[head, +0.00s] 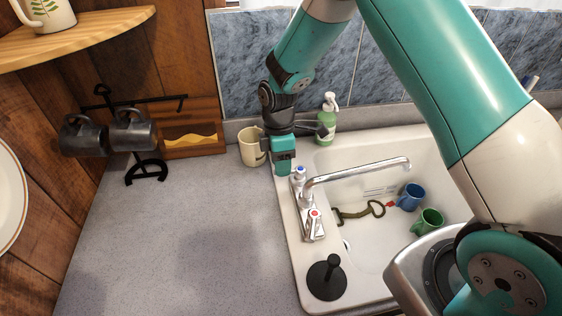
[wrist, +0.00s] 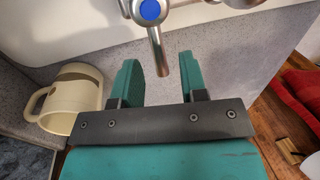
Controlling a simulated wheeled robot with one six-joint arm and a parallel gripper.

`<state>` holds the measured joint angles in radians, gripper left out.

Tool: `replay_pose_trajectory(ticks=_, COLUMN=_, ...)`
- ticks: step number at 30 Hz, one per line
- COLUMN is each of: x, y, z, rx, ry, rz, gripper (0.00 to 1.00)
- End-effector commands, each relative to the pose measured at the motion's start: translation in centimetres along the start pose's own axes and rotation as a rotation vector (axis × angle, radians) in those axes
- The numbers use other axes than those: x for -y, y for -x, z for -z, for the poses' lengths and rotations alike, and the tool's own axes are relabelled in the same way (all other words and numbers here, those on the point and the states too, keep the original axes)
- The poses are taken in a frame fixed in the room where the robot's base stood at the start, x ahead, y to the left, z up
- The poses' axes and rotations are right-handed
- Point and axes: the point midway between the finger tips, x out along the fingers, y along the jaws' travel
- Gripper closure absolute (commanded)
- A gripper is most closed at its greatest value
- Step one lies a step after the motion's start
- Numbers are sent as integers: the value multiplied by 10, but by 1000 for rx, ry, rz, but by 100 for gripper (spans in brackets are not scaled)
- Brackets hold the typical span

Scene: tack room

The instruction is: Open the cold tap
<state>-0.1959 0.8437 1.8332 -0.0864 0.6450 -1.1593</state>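The tap is a chrome mixer (head: 355,172) on the left rim of the white sink. Its cold handle (head: 299,174), marked with a blue cap, is at the far end of the tap body; the red-capped hot handle (head: 314,214) is nearer. In the wrist view the cold lever (wrist: 156,45) points from its blue cap down toward my gripper (wrist: 158,66). My gripper is open, its two teal fingers on either side of the lever's end, with gaps visible. In the head view my gripper (head: 284,168) is just behind and left of the cold handle, partly hiding the area.
A cream mug (head: 250,147) stands close to the left of my gripper, and a green soap bottle (head: 327,121) behind the sink. A black plunger-like stopper (head: 327,278) sits on the near rim. Blue and green mugs lie in the basin. The counter (head: 200,240) at left is clear.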

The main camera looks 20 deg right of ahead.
Motion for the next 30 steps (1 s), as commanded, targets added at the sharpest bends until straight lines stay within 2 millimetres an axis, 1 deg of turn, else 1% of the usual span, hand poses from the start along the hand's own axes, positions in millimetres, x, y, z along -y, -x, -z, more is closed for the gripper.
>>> replay_pose_trajectory(ticks=3, x=1, y=-9, z=0, rx=1, ry=0, rz=1, gripper=61)
replay_pose_trajectory(ticks=6, x=1, y=-14, z=0, rx=1, ry=0, rz=1, gripper=61)
replay_pose_trajectory(ticks=13, x=0, y=-14, z=0, rx=0, ry=0, rz=0, gripper=61)
replay_pose_trajectory(ticks=14, x=0, y=-14, z=0, rx=0, ry=0, rz=0, gripper=63)
replay_pose_trajectory(ticks=15, x=0, y=-14, z=0, rx=0, ry=0, rz=0, gripper=72)
replay_pose_trajectory(ticks=17, x=0, y=-14, z=0, rx=0, ry=0, rz=0, gripper=86)
replay_pose_trajectory(ticks=18, x=0, y=-14, z=0, rx=0, ry=0, rz=0, gripper=95)
replay_pose_trajectory(ticks=19, x=0, y=-14, z=0, rx=0, ry=0, rz=0, gripper=100)
replay_pose_trajectory(ticks=30, x=-1, y=-14, z=0, rx=-5, ry=-23, rz=0, gripper=100)
